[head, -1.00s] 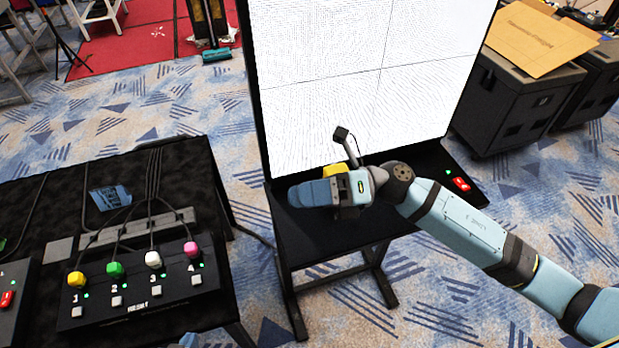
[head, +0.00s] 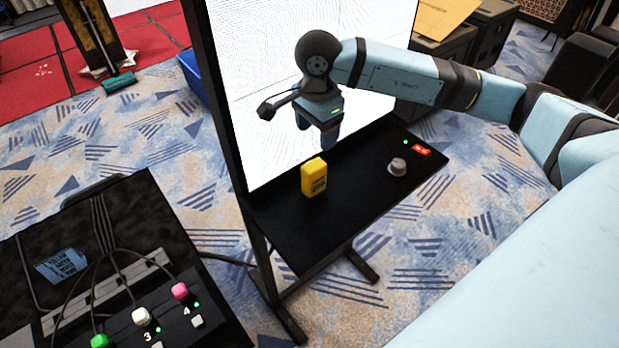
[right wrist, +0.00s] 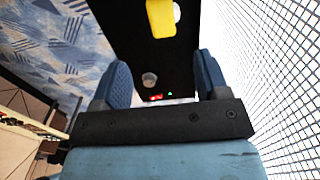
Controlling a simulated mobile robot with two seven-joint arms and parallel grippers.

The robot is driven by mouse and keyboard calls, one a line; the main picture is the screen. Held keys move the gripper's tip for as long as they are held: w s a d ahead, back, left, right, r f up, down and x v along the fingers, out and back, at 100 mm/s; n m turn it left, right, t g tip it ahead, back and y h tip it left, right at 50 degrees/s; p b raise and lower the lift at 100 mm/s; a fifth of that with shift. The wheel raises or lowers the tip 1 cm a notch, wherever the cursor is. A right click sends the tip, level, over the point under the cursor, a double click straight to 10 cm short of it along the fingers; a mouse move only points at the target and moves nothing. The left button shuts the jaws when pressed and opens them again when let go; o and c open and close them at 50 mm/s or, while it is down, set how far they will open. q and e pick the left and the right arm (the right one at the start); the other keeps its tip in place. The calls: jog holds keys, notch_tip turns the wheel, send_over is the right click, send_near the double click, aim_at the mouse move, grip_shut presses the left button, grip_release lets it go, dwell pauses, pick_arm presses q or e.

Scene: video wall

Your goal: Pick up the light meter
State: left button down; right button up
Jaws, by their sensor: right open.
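The light meter, a yellow upright block (head: 314,177), stands on the black shelf (head: 330,225) in front of the white screen, near the shelf's left side. In the right wrist view the yellow body (right wrist: 161,18) shows at the top edge, partly cut off, with a white round part beside it. My right gripper (head: 317,132) is raised above the shelf and points down in front of the screen, apart from the meter. In the right wrist view its blue fingers (right wrist: 163,82) stand wide apart with nothing between them. My left gripper is not in view.
A grey knob (head: 397,167) and a red switch (head: 421,150) with a green light sit at the shelf's right end. The tall screen (head: 255,90) rises behind the shelf. At lower left, a black table bears a box with coloured buttons (head: 141,316).

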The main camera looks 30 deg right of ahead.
send_over(314, 165)
notch_tip(314, 165, down, 5)
jog(key=shift+s+d+r+p, duration=0.1)
jog(key=shift+s+d+p, duration=0.05)
jog(key=shift+p, duration=0.25)
jog(key=shift+f, duration=0.5)
notch_tip(314, 165, down, 4)
jog(key=shift+f+p, duration=0.2)
jog(key=shift+p, duration=0.85)
jog(key=shift+f, duration=0.4)
jog(key=shift+c, duration=0.2)
jog(key=c, duration=1.1)
jog(key=shift+r, duration=0.1)
